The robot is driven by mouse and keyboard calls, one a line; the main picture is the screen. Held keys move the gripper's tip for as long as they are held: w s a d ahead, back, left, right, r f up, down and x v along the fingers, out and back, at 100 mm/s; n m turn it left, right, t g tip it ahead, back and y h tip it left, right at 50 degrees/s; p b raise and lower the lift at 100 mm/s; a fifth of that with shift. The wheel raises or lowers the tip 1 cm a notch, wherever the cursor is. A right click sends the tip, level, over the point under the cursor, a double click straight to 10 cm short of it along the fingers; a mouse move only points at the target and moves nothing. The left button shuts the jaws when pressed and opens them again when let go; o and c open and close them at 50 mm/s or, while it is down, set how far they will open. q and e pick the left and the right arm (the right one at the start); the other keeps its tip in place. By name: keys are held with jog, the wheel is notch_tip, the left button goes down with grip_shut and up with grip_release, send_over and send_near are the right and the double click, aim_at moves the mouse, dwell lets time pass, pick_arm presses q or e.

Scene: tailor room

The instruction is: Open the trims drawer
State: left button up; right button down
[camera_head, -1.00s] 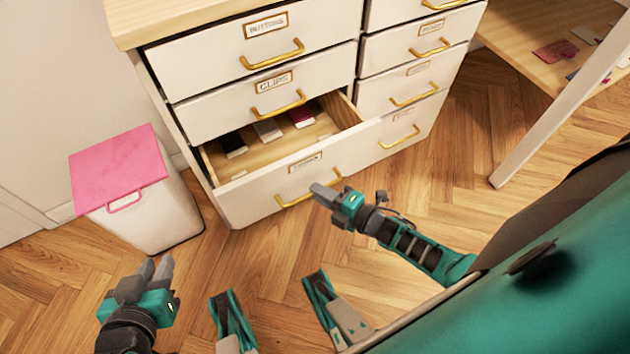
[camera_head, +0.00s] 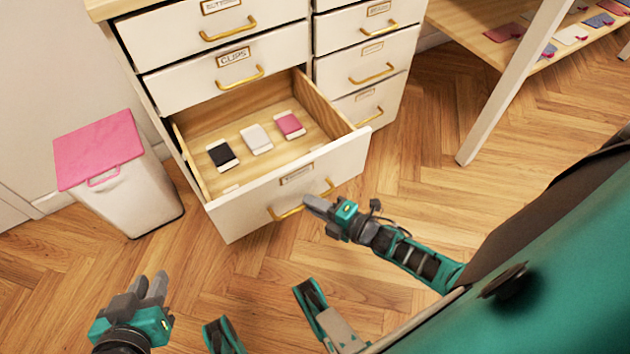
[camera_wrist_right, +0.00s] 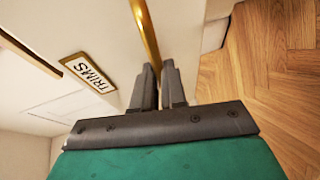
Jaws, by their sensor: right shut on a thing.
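The trims drawer (camera_head: 330,170) is the bottom left drawer of the white cabinet, and it stands well out. Inside lie a black, a white and a pink card (camera_head: 290,125). In the right wrist view its label (camera_wrist_right: 88,73) reads TRIMS. My right gripper (camera_head: 312,204) is at the drawer's gold handle (camera_head: 286,212), shut on it; the handle (camera_wrist_right: 147,35) runs between the fingers in the right wrist view. My left gripper (camera_head: 150,288) is low at the left, over the floor, away from the cabinet; its fingers appear apart with nothing between them.
A white bin with a pink lid (camera_head: 98,150) stands left of the cabinet. The clips drawer (camera_head: 190,84) above is closed. A wooden table (camera_head: 490,45) with cards on it is at the right; its white leg (camera_head: 510,90) reaches the floor. The floor before the drawer is clear.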

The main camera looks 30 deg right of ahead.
pick_arm(q)
jog(key=shift+s, duration=0.25)
pick_arm(e)
jog(key=shift+s, duration=0.25)
pick_arm(q)
jog(key=shift+w, duration=0.1)
jog(key=shift+a, duration=0.1)
pick_arm(e)
jog(key=c, duration=1.2)
grip_release()
pick_arm(q)
jog(key=p, duration=0.1)
jog(key=r+p, duration=0.1)
jog(key=p, duration=0.1)
jog(key=shift+s+a, duration=0.25)
jog(key=shift+a, duration=0.15)
pick_arm(e)
jog(key=v, duration=1.3)
jog(key=shift+d, duration=0.1)
pick_arm(q)
jog(key=shift+r, duration=0.1)
pick_arm(e)
jog(key=shift+w, duration=0.1)
